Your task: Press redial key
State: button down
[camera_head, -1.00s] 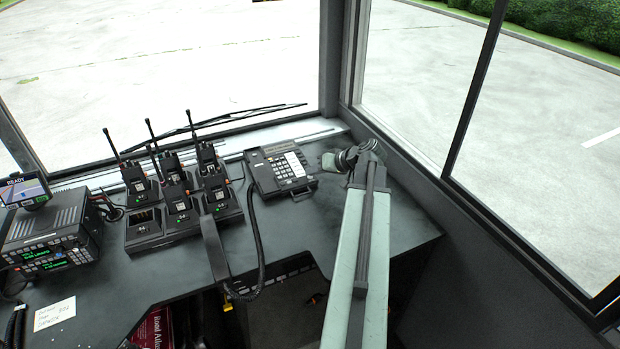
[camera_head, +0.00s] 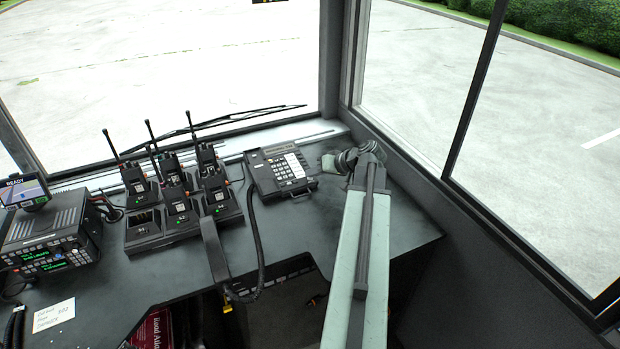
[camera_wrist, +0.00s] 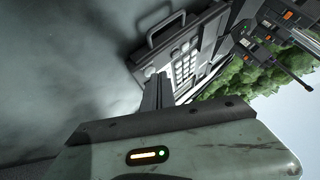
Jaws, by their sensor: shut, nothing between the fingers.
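The desk phone (camera_head: 268,176) is dark, with white keys (camera_head: 291,166), and sits on the desk near the window corner. In the wrist view, the phone (camera_wrist: 203,45) appears tilted, with its pale keypad (camera_wrist: 184,66) facing me. I cannot tell which key is redial. My gripper (camera_head: 328,163) is shut and empty, just right of the phone in the head view. In the wrist view, my gripper (camera_wrist: 153,93) shows as a dark narrow shape in front of the phone's lower keypad edge. I cannot tell whether it touches.
Several radios stand in a charger (camera_head: 145,236) left of the phone. A dark handset (camera_head: 214,250) with a cord lies at the desk's front edge. A radio unit (camera_head: 48,235) and a paper note (camera_head: 54,315) are further left. The desk right of my arm is clear.

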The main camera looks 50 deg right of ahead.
jog(key=shift+r+p, duration=0.3)
jog(key=shift+r, duration=0.2)
jog(key=shift+r, duration=0.1)
jog(key=r+p, duration=0.4)
jog(key=p, duration=0.1)
jog(key=shift+s+a+r, duration=0.15)
jog(key=shift+s+r, duration=0.25)
dwell(0.3)
